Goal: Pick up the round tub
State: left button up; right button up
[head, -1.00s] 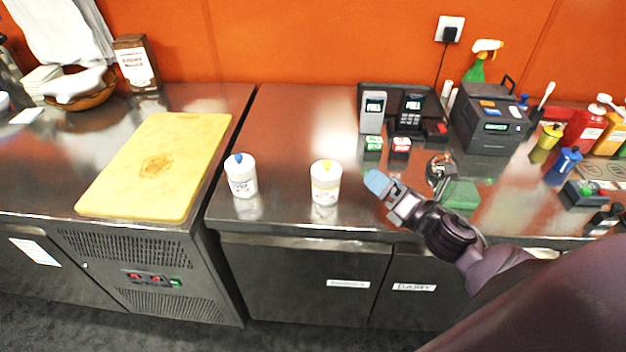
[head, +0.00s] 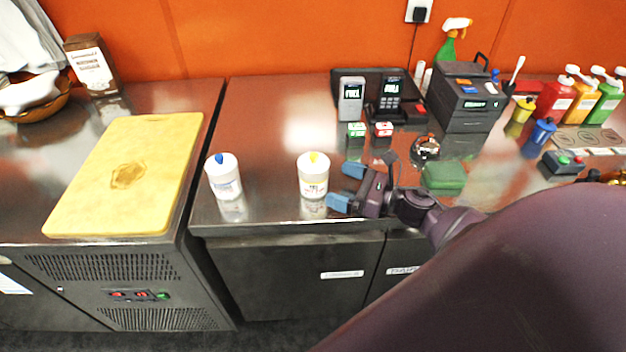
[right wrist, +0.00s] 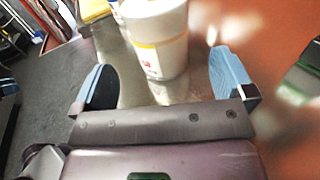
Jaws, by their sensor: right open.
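A round white tub with a yellow top piece (head: 312,176) stands upright on the steel counter near its front edge. A similar white tub with a blue top piece (head: 223,177) stands to its left. My right gripper (head: 346,186) is open just to the right of the yellow-topped tub, its blue fingertips pointing at it and apart from it. In the right wrist view, a white tub with a yellow band (right wrist: 158,38) is ahead, between the lines of the two open fingers (right wrist: 164,84). My left gripper is not in view.
A yellow cutting board (head: 128,175) lies on the left counter. A green sponge-like block (head: 444,176) and a small metal-topped jar (head: 426,148) are behind my right gripper. Card readers (head: 351,100) and a dark register (head: 468,98) stand at the back.

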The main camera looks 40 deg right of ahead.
aim_at(313, 175)
jog(key=shift+x, duration=1)
jog(key=shift+p+x, duration=0.5)
jog(key=shift+x, duration=2.25)
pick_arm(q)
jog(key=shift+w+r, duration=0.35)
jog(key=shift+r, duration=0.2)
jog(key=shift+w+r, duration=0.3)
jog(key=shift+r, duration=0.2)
pick_arm(e)
jog(key=shift+r, duration=0.1)
jog(key=shift+c, duration=0.5)
jog(key=c, duration=1)
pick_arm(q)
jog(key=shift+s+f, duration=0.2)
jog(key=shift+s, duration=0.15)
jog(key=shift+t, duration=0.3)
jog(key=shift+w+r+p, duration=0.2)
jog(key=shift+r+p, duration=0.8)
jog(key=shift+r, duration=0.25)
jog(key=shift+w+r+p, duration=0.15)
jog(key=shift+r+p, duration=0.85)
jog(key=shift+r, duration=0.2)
pick_arm(e)
notch_tip(313, 175, up, 20)
